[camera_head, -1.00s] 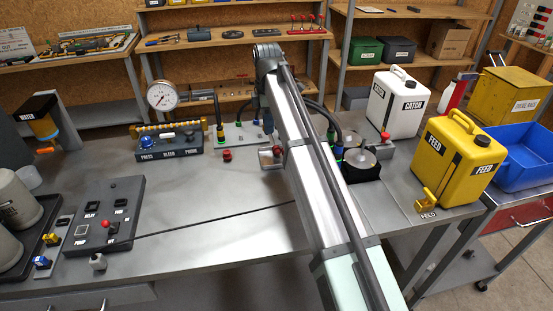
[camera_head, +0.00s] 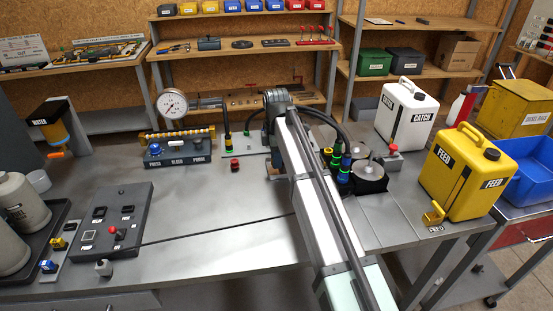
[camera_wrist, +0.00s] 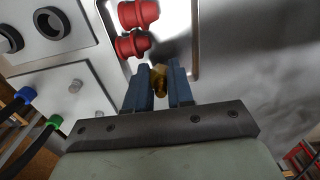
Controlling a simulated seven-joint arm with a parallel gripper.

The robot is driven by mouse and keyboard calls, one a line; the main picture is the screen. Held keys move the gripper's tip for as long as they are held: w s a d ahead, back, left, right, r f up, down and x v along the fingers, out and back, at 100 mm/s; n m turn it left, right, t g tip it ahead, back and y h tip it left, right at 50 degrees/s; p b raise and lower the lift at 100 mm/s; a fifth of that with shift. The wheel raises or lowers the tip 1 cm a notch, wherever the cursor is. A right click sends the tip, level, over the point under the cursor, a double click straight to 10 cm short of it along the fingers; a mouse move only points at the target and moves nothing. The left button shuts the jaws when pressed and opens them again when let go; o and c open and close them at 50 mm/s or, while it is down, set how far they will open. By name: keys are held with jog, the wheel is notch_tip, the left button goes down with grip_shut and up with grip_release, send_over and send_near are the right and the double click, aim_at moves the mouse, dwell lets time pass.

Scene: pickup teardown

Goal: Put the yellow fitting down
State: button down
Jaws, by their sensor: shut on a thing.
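My gripper (camera_wrist: 159,69) shows in the wrist view with its two blue fingers closed around the yellow fitting (camera_wrist: 158,80), a small brass-coloured piece between them. Two red fittings (camera_wrist: 132,45) lie just beyond the fingertips, on a shiny metal surface with a raised rim (camera_wrist: 193,62). I cannot tell whether the yellow fitting touches that surface.
A red-topped piece (camera_head: 235,164) stands left of my arm. The dark PRESS box (camera_head: 178,153) is further left. The bench middle (camera_head: 215,205) is clear.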

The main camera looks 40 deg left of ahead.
jog(key=shift+f, duration=0.3)
jog(key=c, duration=1)
grip_release()
jog(key=shift+r, duration=0.15)
notch_tip(320, 180, up, 12)
